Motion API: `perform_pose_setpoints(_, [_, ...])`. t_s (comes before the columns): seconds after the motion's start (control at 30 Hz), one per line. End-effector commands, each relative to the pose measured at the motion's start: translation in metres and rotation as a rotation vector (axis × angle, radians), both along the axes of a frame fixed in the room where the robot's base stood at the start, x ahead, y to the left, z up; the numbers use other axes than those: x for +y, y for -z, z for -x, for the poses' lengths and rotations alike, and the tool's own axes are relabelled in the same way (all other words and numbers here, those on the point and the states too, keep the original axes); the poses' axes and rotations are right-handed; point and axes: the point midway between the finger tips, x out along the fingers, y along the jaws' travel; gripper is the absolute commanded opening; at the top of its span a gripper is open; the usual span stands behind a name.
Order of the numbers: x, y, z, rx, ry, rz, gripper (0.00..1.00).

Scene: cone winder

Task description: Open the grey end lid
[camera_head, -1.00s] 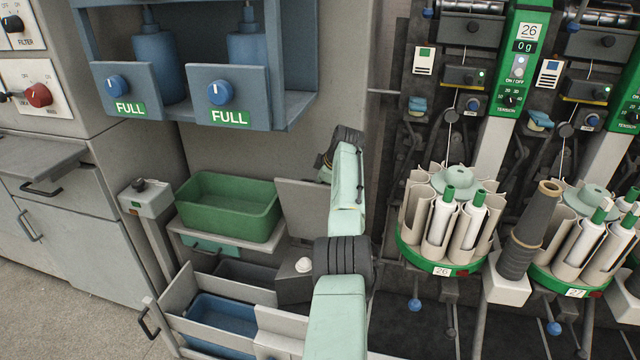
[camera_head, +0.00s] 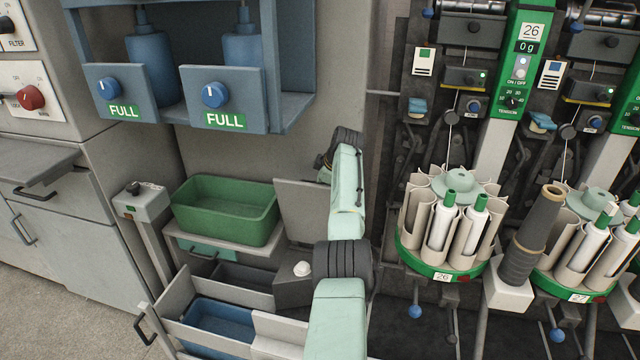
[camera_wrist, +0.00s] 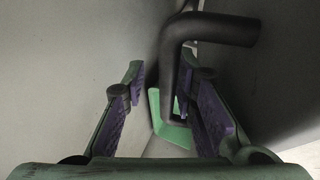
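In the head view a plain grey panel (camera_head: 300,212) stands beside the green bin, partly behind my arm; I take it as the grey end lid, but cannot be sure. In the wrist view a bent black bar handle (camera_wrist: 203,30) stands out from a grey surface (camera_wrist: 280,70). My gripper (camera_wrist: 163,72) is open, with purple pads on both fingers. The lower part of the handle reaches between the fingers, closer to the right one; contact cannot be told. The gripper's fingers are hidden in the head view.
A green bin (camera_head: 225,215) sits on a ledge left of my arm. Below it is an open drawer with a blue tray (camera_head: 215,325). Blue cabinets with FULL labels (camera_head: 225,120) hang above. Bobbin carousels (camera_head: 445,265) and a dark cone (camera_head: 530,235) stand to the right.

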Motion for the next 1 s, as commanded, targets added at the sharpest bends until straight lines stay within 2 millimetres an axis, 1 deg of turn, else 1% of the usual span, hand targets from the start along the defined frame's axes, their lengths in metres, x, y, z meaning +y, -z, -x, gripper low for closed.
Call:
perform_pose_setpoints(0.37, [0.0, -0.003, 0.0, 0.0, -0.003, 0.003, 0.31])
perform_pose_setpoints(0.57, [-0.003, -0.014, 0.006, -0.001, -0.003, 0.002, 0.31])
perform_pose_setpoints(0.7, [-0.009, -0.03, 0.017, -0.004, -0.003, 0.004, 0.31])
perform_pose_setpoints(0.9, [-0.02, -0.069, 0.038, -0.004, -0.002, 0.003, 0.31])
perform_pose_setpoints(1.0, [-0.024, -0.083, 0.047, -0.003, -0.001, 0.003, 0.31])
